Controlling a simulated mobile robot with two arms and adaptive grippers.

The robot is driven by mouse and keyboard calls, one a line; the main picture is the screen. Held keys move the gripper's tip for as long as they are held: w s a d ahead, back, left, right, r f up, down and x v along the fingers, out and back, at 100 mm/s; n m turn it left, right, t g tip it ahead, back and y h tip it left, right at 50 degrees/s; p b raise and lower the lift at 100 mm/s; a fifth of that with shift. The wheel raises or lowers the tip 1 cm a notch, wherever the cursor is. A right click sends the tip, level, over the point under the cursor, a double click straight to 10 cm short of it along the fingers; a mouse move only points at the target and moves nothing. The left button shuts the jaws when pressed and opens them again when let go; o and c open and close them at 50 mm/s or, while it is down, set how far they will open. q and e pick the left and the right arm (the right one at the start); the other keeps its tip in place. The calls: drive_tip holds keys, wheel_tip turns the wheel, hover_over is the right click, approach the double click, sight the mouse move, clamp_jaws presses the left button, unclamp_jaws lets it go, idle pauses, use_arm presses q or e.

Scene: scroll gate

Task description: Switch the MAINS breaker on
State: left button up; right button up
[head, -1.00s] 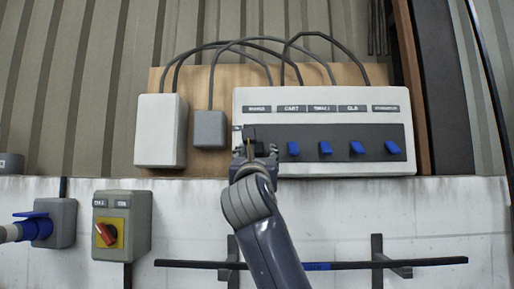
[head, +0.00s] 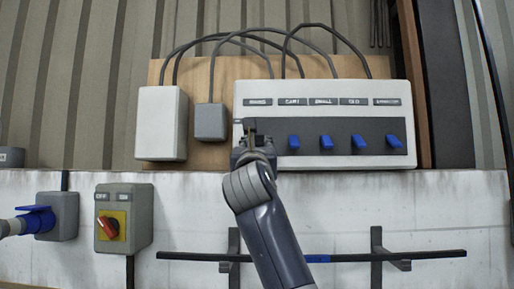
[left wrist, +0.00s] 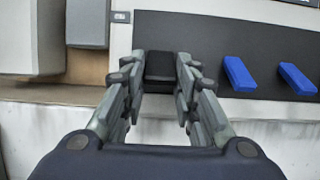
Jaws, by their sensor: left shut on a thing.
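A white breaker panel (head: 320,91) hangs on a wooden board. The MAINS label (head: 258,102) is at its left end, above a dark strip (head: 351,126). My left gripper (head: 251,146) is at the strip's left end, below that label, and hides most of the MAINS breaker in the head view. In the left wrist view my left gripper's fingers (left wrist: 160,88) are shut on the black MAINS breaker lever (left wrist: 160,66), partly hidden between them. Whether the lever is up or down I cannot tell. My right gripper is not in view.
Several blue breaker levers (head: 326,142) stand in a row to the right of my gripper. A white box (head: 161,123) and a small grey box (head: 210,121) are left of the panel. Below are a red rotary switch (head: 109,228), a blue plug (head: 37,220) and a dark horizontal bar (head: 430,254).

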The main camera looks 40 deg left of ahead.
sight(258, 137)
use_arm(q)
drive_tip(key=shift+s+d+r+g+p, duration=0.1)
drive_tip(key=shift+r+g+p, duration=0.2)
drive_tip(key=shift+r+p, duration=0.2)
drive_tip(key=r+g+h+p, duration=0.1)
drive_tip(key=p, duration=0.1)
drive_tip(key=r+g+h+p, duration=0.1)
drive_tip(key=g+h+p, duration=0.1)
drive_tip(key=p, duration=0.1)
drive_tip(key=r+g+h+p, duration=0.1)
drive_tip(key=p, duration=0.2)
drive_tip(key=shift+s+d+r+g, duration=0.25)
drive_tip(key=shift+d+r+g, duration=0.05)
drive_tip(key=g+h+p, duration=0.1)
drive_tip(key=p, duration=0.2)
drive_tip(key=r+g+h+p, duration=0.1)
drive_tip(key=p, duration=0.3)
drive_tip(key=r+g+h+p, duration=0.1)
drive_tip(key=g+h+p, duration=0.1)
drive_tip(key=p, duration=0.2)
drive_tip(key=shift+w+a+r, duration=0.2)
drive_tip(key=shift+w+a, duration=0.1)
drive_tip(key=shift+a, duration=0.05)
drive_tip(key=shift+w+a+g+h+p, duration=0.15)
drive_tip(key=shift+g+h+p, duration=0.25)
drive_tip(key=shift+g+p, duration=0.55)
drive_tip(key=shift+t, duration=0.25)
drive_tip(key=o, duration=1.1)
drive_tip(key=shift+f, duration=0.1)
drive_tip(key=shift+c, duration=0.2)
